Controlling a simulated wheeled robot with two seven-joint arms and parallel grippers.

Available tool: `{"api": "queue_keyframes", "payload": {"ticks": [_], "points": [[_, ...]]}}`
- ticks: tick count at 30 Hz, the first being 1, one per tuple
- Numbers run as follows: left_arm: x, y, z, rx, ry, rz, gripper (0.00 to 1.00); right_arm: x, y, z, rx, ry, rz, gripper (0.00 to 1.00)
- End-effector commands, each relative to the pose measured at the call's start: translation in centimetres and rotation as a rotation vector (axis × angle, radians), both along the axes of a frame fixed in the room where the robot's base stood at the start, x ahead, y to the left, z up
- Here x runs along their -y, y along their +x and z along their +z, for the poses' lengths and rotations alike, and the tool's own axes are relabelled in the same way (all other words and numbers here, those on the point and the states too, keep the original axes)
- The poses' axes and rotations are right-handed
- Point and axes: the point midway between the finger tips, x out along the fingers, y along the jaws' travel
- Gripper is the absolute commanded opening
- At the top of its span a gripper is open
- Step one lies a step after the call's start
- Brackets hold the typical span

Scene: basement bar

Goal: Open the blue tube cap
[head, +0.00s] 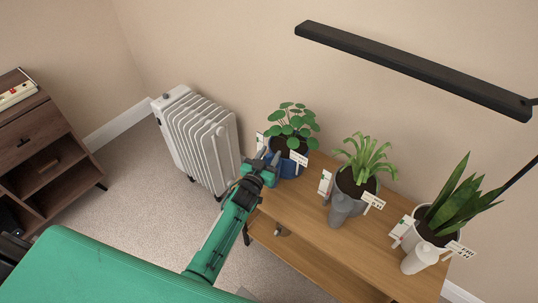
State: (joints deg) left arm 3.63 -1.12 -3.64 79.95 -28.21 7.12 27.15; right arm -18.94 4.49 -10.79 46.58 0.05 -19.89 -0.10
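I cannot make out the gap between the fingers. My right gripper is out of view.
Three potted plants (294,122) with small white cards stand along the table. A white radiator (195,135) is left of the table. A black lamp bar (410,68) hangs above.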

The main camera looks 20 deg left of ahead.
Motion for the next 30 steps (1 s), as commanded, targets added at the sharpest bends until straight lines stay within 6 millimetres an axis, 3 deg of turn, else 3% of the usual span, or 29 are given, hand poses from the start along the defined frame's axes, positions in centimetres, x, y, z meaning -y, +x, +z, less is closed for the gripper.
{"api": "queue_keyframes", "payload": {"ticks": [6, 12, 13, 23, 30], "points": [[0.0, 0.0, 0.0, 0.000, 0.000, 0.000, 0.39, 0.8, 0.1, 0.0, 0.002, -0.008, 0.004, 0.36], [0.0, 0.0, 0.0, 0.000, 0.000, 0.000, 0.01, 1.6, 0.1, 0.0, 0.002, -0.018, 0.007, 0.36], [0.0, 0.0, 0.0, 0.000, 0.000, 0.000, 0.00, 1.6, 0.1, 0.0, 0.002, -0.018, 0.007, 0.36], [0.1, 0.0, 0.1, 0.015, 0.036, 0.000, 0.00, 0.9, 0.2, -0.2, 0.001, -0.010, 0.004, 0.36], [0.5, -0.2, 0.6, 0.062, 0.164, 0.000, 0.00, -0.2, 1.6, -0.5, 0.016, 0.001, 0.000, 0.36]]}}
